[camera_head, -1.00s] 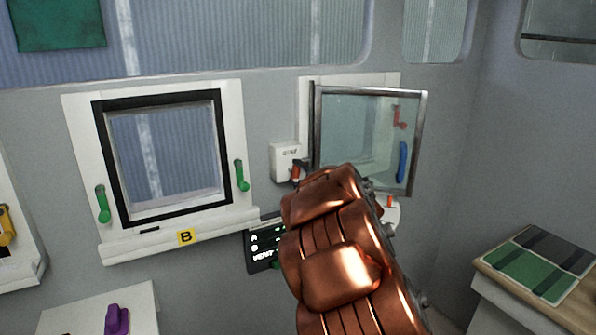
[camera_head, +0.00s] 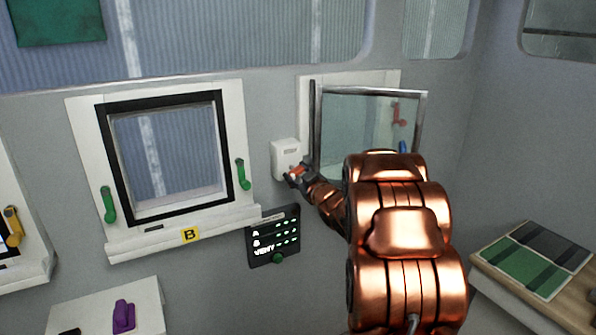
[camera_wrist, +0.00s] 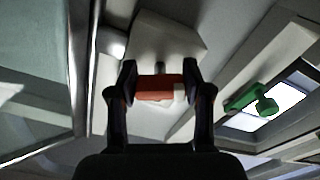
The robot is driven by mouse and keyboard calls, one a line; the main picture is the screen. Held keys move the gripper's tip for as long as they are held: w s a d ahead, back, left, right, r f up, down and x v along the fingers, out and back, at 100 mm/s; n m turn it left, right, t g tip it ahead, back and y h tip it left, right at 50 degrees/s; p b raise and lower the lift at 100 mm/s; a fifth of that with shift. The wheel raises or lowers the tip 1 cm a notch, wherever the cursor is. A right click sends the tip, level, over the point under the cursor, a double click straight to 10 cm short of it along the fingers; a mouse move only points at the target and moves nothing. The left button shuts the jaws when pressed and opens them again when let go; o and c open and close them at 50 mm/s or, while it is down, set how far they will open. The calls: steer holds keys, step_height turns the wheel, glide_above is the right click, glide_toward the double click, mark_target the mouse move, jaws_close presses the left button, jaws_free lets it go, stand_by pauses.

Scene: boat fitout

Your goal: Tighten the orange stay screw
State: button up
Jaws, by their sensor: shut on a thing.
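The orange stay screw (camera_wrist: 155,89) is a short orange cylinder with a pale right end in the wrist view. My gripper (camera_wrist: 160,86) is shut on it, with one dark finger on each side. A short dark stem (camera_wrist: 160,68) runs from behind the screw toward a pale housing. My fingers partly hide the screw's ends.
The glass window sash (camera_head: 365,125) stands open just right of my gripper, close to my arm. Window B (camera_head: 165,155) with green handles is to the left. A lit vent panel (camera_head: 273,238) is below. A counter with dark and green panels (camera_head: 535,262) is at lower right.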

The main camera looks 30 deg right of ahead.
steer(key=shift+m+p, duration=0.35)
steer(key=shift+m, duration=1.15)
steer(key=o, duration=1.2)
steer(key=shift+c, duration=0.2)
steer(key=s+a, duration=0.1)
steer(key=s, duration=1.1)
steer(key=shift+a+f, duration=0.1)
steer(key=shift+a, duration=0.05)
